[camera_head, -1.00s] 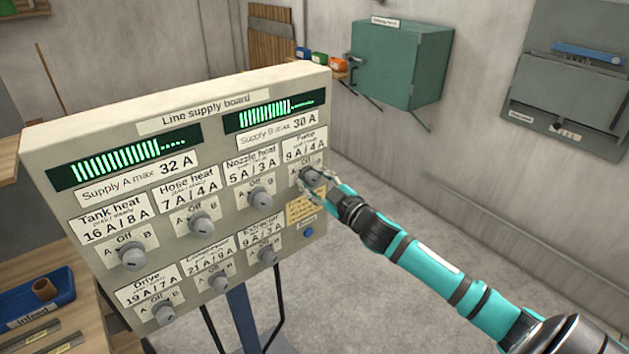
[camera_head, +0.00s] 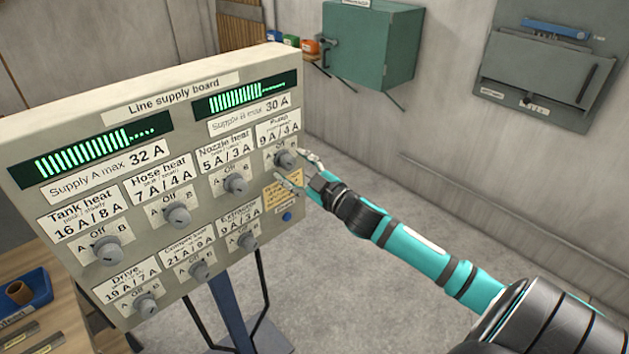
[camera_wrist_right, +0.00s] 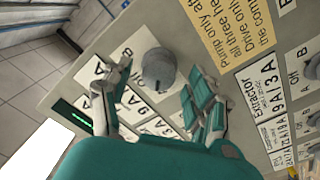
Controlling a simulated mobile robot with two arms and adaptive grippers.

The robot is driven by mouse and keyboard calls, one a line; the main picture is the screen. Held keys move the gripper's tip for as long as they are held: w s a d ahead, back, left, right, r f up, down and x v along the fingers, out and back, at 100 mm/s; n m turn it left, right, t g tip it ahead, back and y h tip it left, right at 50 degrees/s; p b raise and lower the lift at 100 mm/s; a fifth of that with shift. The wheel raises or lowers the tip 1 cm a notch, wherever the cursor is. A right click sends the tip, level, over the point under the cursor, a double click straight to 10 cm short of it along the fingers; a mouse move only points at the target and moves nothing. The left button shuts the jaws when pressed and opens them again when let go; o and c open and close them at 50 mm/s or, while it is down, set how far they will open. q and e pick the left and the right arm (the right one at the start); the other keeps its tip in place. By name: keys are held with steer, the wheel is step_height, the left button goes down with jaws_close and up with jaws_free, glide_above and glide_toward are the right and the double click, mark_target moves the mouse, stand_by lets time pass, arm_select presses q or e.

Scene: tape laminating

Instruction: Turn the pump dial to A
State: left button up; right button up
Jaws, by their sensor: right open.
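The pump dial (camera_head: 285,159) is a grey knob at the upper right of the line supply board (camera_head: 120,110), under the label "Pump 9 A / 4 A". It shows large in the right wrist view (camera_wrist_right: 158,70), with A and B printed beside it. I cannot tell which mark it points to. My right gripper (camera_head: 297,168) is open just to the right of the dial, its fingers spread and facing it. In the wrist view the dial appears between the two fingers (camera_wrist_right: 158,92), with gaps on both sides. My left gripper is out of view.
Other dials stand close by: nozzle heat (camera_head: 235,184) to the left and extractor (camera_head: 248,240) below. A yellow note (camera_head: 284,191) and a blue button (camera_head: 287,216) sit under the pump dial. A green cabinet (camera_head: 370,45) hangs behind. The floor to the right is clear.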

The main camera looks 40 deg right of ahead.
steer(key=s, duration=1)
steer(key=shift+d, duration=0.35)
steer(key=s+d+f+m+g+h+b, duration=0.1)
steer(key=d+f+m+g+h, duration=0.15)
steer(key=f, duration=0.75)
steer(key=s+d+f+m+g+h+b, duration=0.1)
steer(key=d+f, duration=0.2)
steer(key=f, duration=0.7)
steer(key=s+a+f+m+g+b, duration=0.1)
steer(key=s+f+g, duration=0.3)
steer(key=f, duration=0.8)
steer(key=s+a+f+m+g+b, duration=0.1)
steer(key=s+f, duration=0.4)
steer(key=f, duration=0.7)
steer(key=s+a+f+g, duration=0.3)
steer(key=s+a+f, duration=0.3)
steer(key=s+f, duration=0.2)
steer(key=s+a+f+g+y+b, duration=0.1)
steer(key=s+a+f, duration=0.5)
steer(key=s, duration=0.6)
steer(key=s+a+f+g+y+b, duration=0.1)
steer(key=s+a+f+g, duration=0.3)
steer(key=s+f, duration=0.6)
steer(key=shift+a+f+g, duration=0.35)
steer(key=shift+a+f, duration=0.1)
steer(key=shift+a, duration=0.75)
